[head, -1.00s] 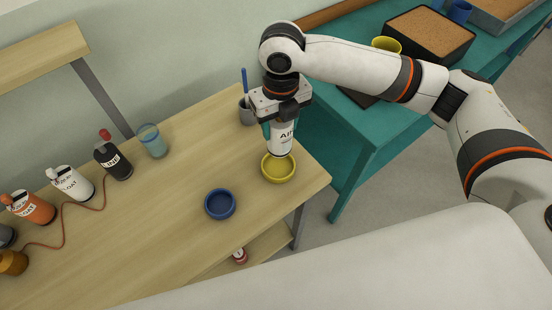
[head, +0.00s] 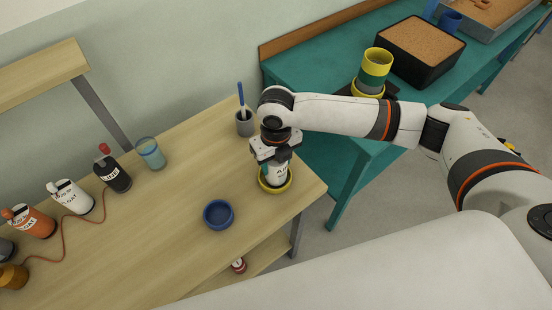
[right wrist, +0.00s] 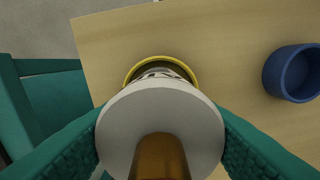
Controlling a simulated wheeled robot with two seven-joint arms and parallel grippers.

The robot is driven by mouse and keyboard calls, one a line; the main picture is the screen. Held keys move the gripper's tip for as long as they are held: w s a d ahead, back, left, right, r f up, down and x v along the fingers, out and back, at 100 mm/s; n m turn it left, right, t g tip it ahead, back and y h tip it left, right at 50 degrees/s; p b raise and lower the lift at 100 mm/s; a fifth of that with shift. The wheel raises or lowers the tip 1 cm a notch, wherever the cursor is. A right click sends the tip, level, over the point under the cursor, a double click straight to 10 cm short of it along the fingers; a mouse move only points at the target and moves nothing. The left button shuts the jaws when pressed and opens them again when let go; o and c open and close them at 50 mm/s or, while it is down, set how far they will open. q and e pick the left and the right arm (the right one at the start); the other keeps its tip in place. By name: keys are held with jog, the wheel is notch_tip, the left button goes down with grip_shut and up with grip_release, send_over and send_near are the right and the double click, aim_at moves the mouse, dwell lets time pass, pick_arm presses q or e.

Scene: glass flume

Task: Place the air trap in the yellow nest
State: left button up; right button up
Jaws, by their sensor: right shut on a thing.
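The air trap (head: 276,178) is a white bottle with dark lettering, upright or nearly so. My right gripper (head: 277,166) is shut on it from above. Its lower end is within the rim of the yellow nest (head: 289,184), a shallow round dish near the table's right corner. In the right wrist view the white top of the air trap (right wrist: 160,112) with a brass-coloured stub sits between my teal fingers. The yellow rim (right wrist: 130,76) shows behind it. I cannot tell whether its base touches the nest floor. My left gripper is not in view.
A blue dish (head: 218,214) sits left of the nest. A grey cup (head: 244,123) with a blue stick stands behind. A glass (head: 150,153) and several labelled bottles line the left. A teal bench (head: 345,160) stands right, beyond a gap. The table's front middle is clear.

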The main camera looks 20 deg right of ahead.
jog(key=shift+f, duration=0.15)
jog(key=o, duration=1.2)
jog(key=shift+o, duration=0.2)
notch_tip(320, 180, up, 12)
jog(key=shift+r+b, duration=0.2)
jog(key=shift+b, duration=0.8)
jog(key=shift+f, duration=0.1)
